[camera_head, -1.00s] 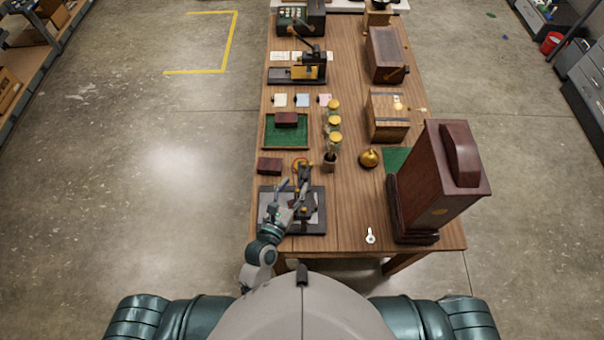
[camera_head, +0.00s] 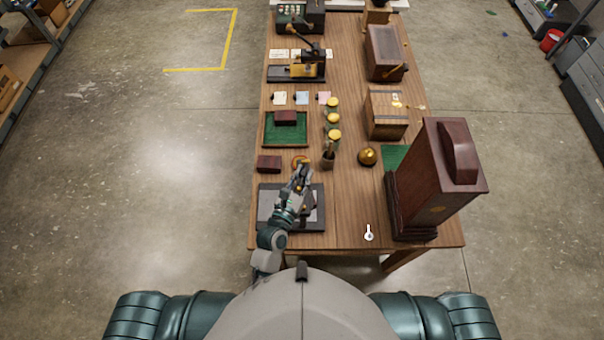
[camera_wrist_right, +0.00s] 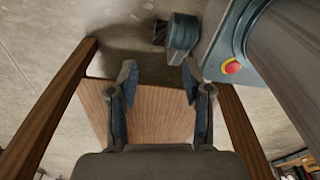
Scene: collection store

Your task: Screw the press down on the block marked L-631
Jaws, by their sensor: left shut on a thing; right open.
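The press (camera_head: 266,207), a dark base with a grey plate, stands at the near left of the table. My left gripper (camera_head: 301,179) is over its upright part and shut on what looks like the press's screw handle; the grip itself is mostly hidden. One dark red block (camera_head: 269,163) lies just behind the press on the left. Another dark red block (camera_head: 286,117) lies on a green-lined tray (camera_head: 265,140). No marking L-631 is readable, and my arm hides part of the press plate. My right gripper (camera_wrist_right: 160,95) is open and empty in the right wrist view.
Several yellow-topped jars (camera_head: 333,120), a dark cup (camera_head: 328,161) and a brass bell (camera_head: 368,156) stand mid-table. A tall dark wooden case (camera_head: 438,185) stands at the near right. Bare tabletop lies right of the press.

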